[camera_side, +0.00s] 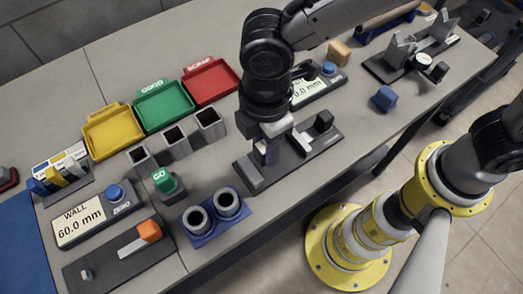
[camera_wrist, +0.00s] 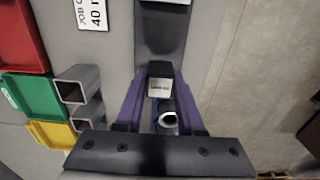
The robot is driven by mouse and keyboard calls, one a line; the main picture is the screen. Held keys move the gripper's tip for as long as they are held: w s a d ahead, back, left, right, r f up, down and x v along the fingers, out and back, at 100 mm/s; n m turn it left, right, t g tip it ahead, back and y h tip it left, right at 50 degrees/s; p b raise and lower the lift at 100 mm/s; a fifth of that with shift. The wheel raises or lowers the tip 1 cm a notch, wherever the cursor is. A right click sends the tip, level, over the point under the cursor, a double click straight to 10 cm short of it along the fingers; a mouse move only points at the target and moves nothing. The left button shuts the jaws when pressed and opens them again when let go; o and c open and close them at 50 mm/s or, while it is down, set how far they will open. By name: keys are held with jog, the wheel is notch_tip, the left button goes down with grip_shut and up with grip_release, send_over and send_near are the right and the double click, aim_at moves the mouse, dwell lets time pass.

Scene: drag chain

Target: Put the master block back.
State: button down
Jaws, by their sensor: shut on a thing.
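My gripper (camera_side: 268,158) reaches down over a dark measuring fixture (camera_side: 296,168) near the middle of the bench. In the wrist view its two purple fingers (camera_wrist: 161,84) close around a dark block with a pale labelled face (camera_wrist: 160,88). I take it as the master block, but its label is too small to read. The block is at or just above the fixture's dark base (camera_wrist: 165,40); I cannot tell whether they touch. A blue part with a pale ring (camera_wrist: 167,119) shows between the fingers. In the side view the fingers mostly hide the block.
Yellow (camera_side: 113,131), green (camera_side: 164,101) and red (camera_side: 211,82) trays stand at the back left, before them square tubes (camera_side: 174,140). A rack of coloured blocks (camera_side: 60,174) and a 60.0 mm readout (camera_side: 88,219) stand left. A dial fixture (camera_side: 411,56) and blue block (camera_side: 384,98) stand right.

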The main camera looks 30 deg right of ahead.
jog(key=s+d+r, duration=0.8)
jog(key=d+r, duration=0.1)
jog(key=d, duration=0.2)
jog(key=w+r+m, duration=0.2)
jog(key=w+m, duration=0.3)
jog(key=w, duration=1.5)
jog(key=w+d+f+m, duration=0.4)
jog(key=w+d+f, duration=0.2)
jog(key=w+d, duration=0.5)
jog(key=shift+w+d+f, duration=0.2)
jog(key=shift+d+f, duration=0.15)
jog(key=shift+d, duration=0.25)
